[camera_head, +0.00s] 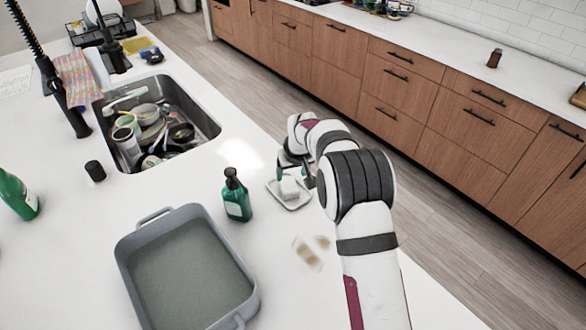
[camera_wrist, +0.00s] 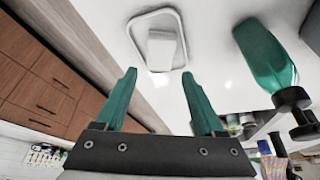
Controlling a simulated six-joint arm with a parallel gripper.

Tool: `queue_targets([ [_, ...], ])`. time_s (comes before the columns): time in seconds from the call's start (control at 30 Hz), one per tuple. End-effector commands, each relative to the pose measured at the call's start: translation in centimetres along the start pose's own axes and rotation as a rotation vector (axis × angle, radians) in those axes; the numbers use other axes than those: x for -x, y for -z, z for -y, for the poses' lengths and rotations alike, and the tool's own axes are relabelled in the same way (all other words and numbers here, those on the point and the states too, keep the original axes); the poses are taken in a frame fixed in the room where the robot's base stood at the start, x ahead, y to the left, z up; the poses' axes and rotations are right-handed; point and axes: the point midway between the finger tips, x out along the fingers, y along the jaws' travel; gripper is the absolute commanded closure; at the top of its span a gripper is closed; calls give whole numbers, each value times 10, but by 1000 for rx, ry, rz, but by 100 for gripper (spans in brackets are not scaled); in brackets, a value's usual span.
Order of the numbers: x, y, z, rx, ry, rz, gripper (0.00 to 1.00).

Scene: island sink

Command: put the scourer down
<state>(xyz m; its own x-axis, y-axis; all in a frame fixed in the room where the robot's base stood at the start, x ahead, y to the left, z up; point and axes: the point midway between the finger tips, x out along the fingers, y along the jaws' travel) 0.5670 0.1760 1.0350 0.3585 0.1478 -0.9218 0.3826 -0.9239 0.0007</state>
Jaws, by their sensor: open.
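A pale, block-shaped piece (camera_head: 289,187), which looks like the scourer, sits on a small white tray (camera_head: 297,206) near the counter edge. In the wrist view the block (camera_wrist: 162,50) lies inside the rim of the tray (camera_wrist: 134,31). My gripper (camera_head: 290,172) is close by the tray in the head view, partly hidden by my own arm. In the wrist view its two green fingers are spread apart with nothing between them, and the block is beyond the fingertips (camera_wrist: 160,74).
A green pump bottle (camera_head: 236,196) stands just left of the tray; it also shows in the wrist view (camera_wrist: 264,55). A grey basin (camera_head: 122,262) is in front, and a sink (camera_head: 207,122) full of dishes is behind. Brown-beige smudges (camera_head: 307,254) mark the counter nearby.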

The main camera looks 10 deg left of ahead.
Motion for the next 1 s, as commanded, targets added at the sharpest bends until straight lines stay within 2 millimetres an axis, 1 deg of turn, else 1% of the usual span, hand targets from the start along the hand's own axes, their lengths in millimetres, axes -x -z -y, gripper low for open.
queue_targets([
  [0.03, 11, 0, 0, 0, 0, -1, 29],
  [0.13, 27, 0, 0, 1, 0, 0, 29],
  [0.2, 32, 0, 0, 1, 0, 1, 29],
  [0.37, 39, -2, -1, -7, 0, 5, 29],
  [0.43, 60, -11, -7, -48, 0, 20, 29],
  [0.47, 76, -20, -10, -79, 0, 33, 29],
  [0.53, 126, -54, -20, -188, -1, 81, 29],
  [0.57, 150, -75, -23, -245, -2, 107, 29],
  [0.6, 181, -108, -24, -327, -3, 143, 29],
  [0.67, 222, -162, -20, -453, -3, 198, 29],
  [0.7, 244, -200, -15, -534, -5, 235, 29],
  [0.77, 268, -254, -3, -646, -7, 283, 29],
  [0.8, 278, -286, 5, -713, -8, 313, 29],
  [0.83, 284, -307, 12, -756, -9, 333, 29],
  [0.9, 290, -345, 25, -833, -11, 369, 29],
  [1.0, 292, -372, 35, -890, -13, 396, 29],
])
